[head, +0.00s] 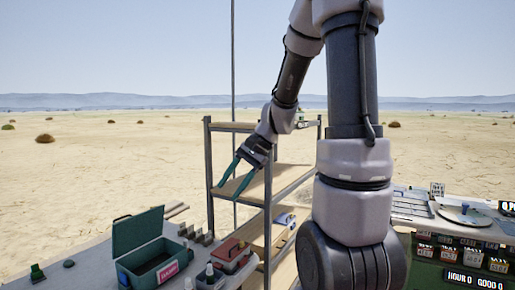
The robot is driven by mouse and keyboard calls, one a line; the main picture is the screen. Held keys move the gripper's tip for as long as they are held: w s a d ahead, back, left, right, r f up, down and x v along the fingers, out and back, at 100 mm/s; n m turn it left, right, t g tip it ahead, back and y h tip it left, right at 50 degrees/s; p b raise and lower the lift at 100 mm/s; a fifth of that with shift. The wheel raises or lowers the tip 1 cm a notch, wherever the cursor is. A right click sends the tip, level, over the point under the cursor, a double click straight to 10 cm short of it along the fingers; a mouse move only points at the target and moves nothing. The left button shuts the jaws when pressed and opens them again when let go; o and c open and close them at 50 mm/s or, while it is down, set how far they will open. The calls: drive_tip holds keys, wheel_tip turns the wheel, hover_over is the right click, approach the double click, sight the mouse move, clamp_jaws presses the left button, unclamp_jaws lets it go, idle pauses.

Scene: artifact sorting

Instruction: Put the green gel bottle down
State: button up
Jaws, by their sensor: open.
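My gripper (229,191) is open, its two teal fingers spread and pointing down and left. I see nothing between the fingers. It shows in front of the left part of the shelf rack. A small dark green item (37,272) stands upright on the table at the far left. It may be the green gel bottle, but it is too small to be sure. My gripper is well apart from it, up and to the right.
The shelf rack (209,165) has dark posts and several wooden boards. An open teal box (138,232) with a pink label and a red toolbox (232,253) stand on the left table (80,270). A white item (284,220) lies on a lower shelf. A counter stands at right.

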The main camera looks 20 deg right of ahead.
drive_tip(key=s+d+r+n+t+h, duration=0.2)
drive_tip(key=s+r+n+t+h, duration=0.2)
drive_tip(key=s+r, duration=0.8)
drive_tip(key=shift+s+d+r+n+t+h, duration=0.15)
drive_tip(key=shift+s+d+n+t+h, duration=0.2)
drive_tip(key=shift+n+t, duration=0.35)
